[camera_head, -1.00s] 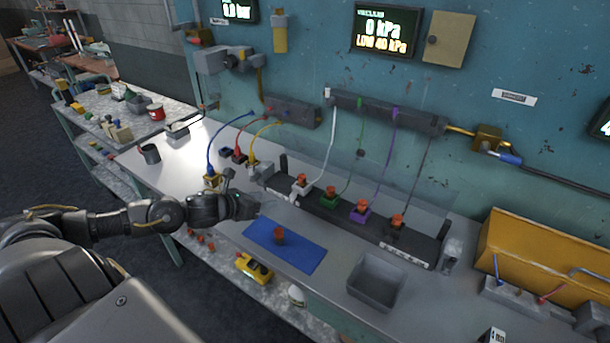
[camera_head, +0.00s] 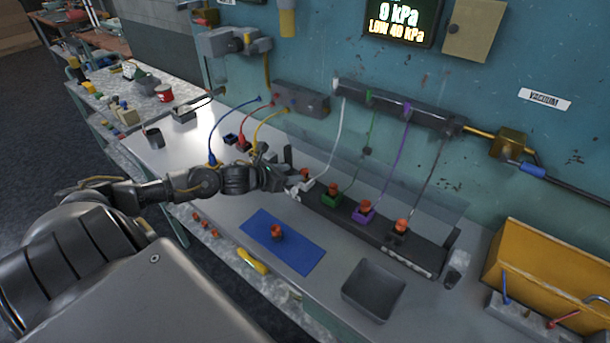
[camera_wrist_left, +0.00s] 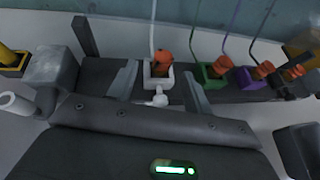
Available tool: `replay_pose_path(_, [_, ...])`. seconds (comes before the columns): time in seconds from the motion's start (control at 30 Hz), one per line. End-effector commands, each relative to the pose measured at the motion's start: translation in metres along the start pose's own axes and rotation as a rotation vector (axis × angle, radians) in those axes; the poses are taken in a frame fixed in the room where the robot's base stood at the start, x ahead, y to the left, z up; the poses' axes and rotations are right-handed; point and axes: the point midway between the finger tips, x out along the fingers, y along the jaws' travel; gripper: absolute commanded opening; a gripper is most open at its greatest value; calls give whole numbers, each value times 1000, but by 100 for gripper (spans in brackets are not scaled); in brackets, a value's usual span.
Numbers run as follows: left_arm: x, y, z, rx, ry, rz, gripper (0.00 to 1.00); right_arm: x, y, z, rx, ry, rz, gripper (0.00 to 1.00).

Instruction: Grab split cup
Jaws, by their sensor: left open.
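Several orange-red cups sit in coloured holders on a dark rack (camera_head: 370,228) at the back. The leftmost cup (camera_head: 305,175) is in a white holder (camera_wrist_left: 150,84); in the left wrist view this cup (camera_wrist_left: 162,62) shows a dark opening or gap. The others sit in a green holder (camera_head: 331,199), a purple holder (camera_head: 363,212) and a dark one. My left gripper (camera_head: 290,177) is open at the white holder. In the wrist view my fingers (camera_wrist_left: 159,75) stand on either side of it, apart from it. Another orange-red cup (camera_head: 277,231) stands on a blue mat (camera_head: 300,250). I cannot tell which cup is split.
A grey bin (camera_head: 373,290) stands right of the mat. Coloured tubes hang from a wall manifold (camera_head: 395,106) to the holders. A clear panel stands behind the rack. A yellow holder and grey block (camera_wrist_left: 50,67) lie left of my fingers.

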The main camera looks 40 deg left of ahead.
Motion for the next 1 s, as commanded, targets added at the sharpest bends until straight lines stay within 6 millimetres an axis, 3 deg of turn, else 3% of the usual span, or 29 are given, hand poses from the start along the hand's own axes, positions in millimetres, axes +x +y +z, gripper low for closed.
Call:
replay_pose_path(0.17, [12,-2,2,1,-1,-3,50,-3,3,-14,-1,19,4,0])
replay_pose_path(0.37, [17,-2,4,0,-2,-4,50,-7,4,-13,-1,18,4,0])
replay_pose_path(0.57, [42,-5,10,-4,-2,-4,50,-29,3,-9,-1,10,2,0])
replay_pose_path(0.7, [59,-4,6,-1,-3,-4,50,-32,2,-8,-1,8,2,0])
replay_pose_path(1.0, [66,-4,4,2,-1,-4,50,-32,3,-8,0,9,2,0])
